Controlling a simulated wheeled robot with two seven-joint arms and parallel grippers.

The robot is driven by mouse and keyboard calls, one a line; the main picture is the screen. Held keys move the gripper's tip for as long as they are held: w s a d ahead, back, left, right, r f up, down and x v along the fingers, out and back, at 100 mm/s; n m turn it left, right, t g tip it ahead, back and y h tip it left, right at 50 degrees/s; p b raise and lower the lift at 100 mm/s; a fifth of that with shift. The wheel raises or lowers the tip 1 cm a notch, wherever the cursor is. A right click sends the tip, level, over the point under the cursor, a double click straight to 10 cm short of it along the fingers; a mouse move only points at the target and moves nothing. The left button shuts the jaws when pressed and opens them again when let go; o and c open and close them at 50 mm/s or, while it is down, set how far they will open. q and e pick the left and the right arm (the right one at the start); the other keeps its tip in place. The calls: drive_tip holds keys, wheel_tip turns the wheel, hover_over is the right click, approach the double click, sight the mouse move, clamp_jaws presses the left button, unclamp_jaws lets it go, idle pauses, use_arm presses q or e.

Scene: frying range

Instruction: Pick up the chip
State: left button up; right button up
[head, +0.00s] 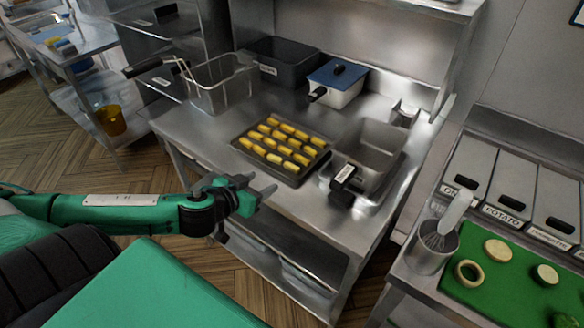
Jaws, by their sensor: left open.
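Several yellow chips (281,140) lie in rows on a dark tray (293,178) on the steel counter in the middle of the head view. My left gripper (265,186) comes in from the left and is in front of the counter's near edge, below the tray in the picture. Its fingers are apart with nothing between them, and it is clear of the chips. My right gripper is not in view.
A wire fryer basket (222,85) stands at the counter's back left. A dark bin (281,62) and a blue-lidded container (337,80) are behind the tray. A steel fryer pan (368,155) is right of it. A green board (515,275) holds vegetable slices at right.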

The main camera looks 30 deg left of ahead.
sight(290, 168)
use_arm(q)
drive_tip(key=shift+w+f+h, duration=0.15)
drive_tip(key=shift+w+h, duration=0.15)
drive_tip(key=shift+w, duration=1.4)
drive_tip(key=p+x, duration=0.1)
drive_tip(key=x, duration=0.3)
drive_tip(key=shift+w, duration=0.1)
drive_tip(key=shift+w+f, duration=0.35)
drive_tip(key=shift+w, duration=0.2)
drive_tip(key=shift+w+f+p, duration=0.2)
drive_tip(key=shift+w+p, duration=0.25)
drive_tip(key=shift+p, duration=0.1)
drive_tip(key=x, duration=0.2)
drive_tip(key=p+x, duration=0.1)
drive_tip(key=shift+w+f, duration=0.3)
drive_tip(key=shift+f, duration=0.25)
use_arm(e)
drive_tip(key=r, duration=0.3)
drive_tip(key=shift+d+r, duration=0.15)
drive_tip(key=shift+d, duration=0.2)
